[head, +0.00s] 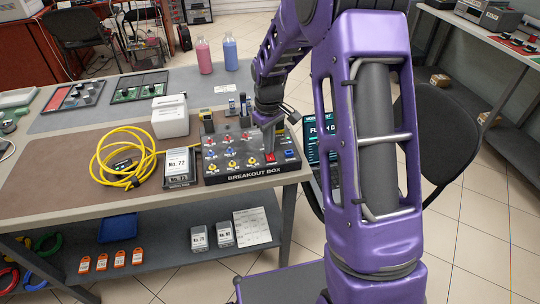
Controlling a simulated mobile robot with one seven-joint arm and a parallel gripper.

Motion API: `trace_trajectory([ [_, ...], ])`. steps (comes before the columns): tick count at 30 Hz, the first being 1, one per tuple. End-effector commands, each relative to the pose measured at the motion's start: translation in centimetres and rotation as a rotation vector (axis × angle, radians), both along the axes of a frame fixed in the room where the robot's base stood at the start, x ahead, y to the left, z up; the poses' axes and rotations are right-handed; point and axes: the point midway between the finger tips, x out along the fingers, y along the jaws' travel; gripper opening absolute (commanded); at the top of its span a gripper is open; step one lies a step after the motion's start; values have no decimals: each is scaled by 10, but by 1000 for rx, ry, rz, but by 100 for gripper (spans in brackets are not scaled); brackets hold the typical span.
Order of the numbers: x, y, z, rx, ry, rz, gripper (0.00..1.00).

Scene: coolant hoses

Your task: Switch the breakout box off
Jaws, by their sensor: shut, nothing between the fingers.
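The breakout box (234,173) is a dark box with its name on the front edge, near the right end of the workbench. Its top carries rows of blue, red and yellow sockets. A small red part (270,157), which looks like a switch, shows at its right side. My gripper (268,148) is shut and empty, pointing down at the right part of the box, just above or at the red part. Whether it touches is too small to tell. My arm hides part of the box's right rear.
A coiled yellow cable (122,158) and a grey unit labelled No. 72 (178,167) lie left of the box. A white container (170,117) and pink (204,56) and blue (230,54) bottles stand behind. A laptop (321,129) is to the right.

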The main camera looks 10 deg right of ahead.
Motion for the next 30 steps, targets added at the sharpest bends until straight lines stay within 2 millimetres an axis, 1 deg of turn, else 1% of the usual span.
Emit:
trace_trajectory([
  [8,0,0,-5,0,1,0,0],
  [13,-1,0,-2,0,2,0,0],
  [30,0,0,43,0,0,0,0],
])
